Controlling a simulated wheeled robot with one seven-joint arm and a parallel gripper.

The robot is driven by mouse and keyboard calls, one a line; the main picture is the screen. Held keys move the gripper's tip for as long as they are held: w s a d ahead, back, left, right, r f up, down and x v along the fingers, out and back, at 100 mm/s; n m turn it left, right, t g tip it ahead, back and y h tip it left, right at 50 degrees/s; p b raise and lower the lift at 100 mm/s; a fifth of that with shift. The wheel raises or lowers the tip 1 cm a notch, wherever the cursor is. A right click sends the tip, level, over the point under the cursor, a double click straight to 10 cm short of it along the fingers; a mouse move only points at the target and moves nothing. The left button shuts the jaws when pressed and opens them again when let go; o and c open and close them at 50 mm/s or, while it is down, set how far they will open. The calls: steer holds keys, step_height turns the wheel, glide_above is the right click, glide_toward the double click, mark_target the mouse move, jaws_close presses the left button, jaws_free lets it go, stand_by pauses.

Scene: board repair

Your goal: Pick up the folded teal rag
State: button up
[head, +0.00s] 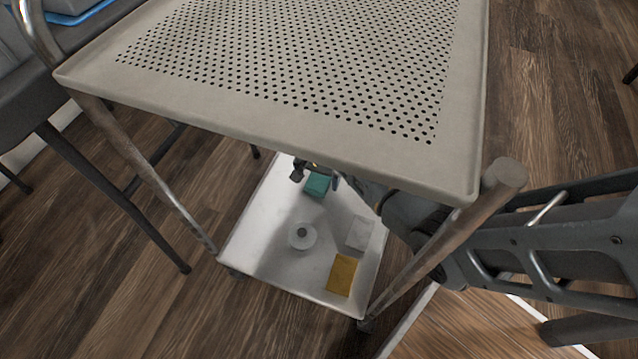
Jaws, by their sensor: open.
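The folded teal rag (317,184) lies on the lower shelf (258,240) of a metal cart, towards its back. The cart's top shelf hides part of the space above it. My gripper (316,176) is at the rag, with a dark finger to its left and another part to its right. It is open. The picture is too small to tell whether the fingers touch the rag. My arm reaches in from the right, under the top shelf.
The perforated top shelf (300,122) hangs over my gripper. A cart post (440,245) stands close to my arm. On the lower shelf are a white round roll (302,236), a white block (360,233) and a yellow piece (341,275). The lower shelf's left side is clear.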

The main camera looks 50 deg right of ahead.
steer(key=shift+f, duration=0.45)
steer(key=shift+c, duration=0.5)
steer(key=c, duration=1)
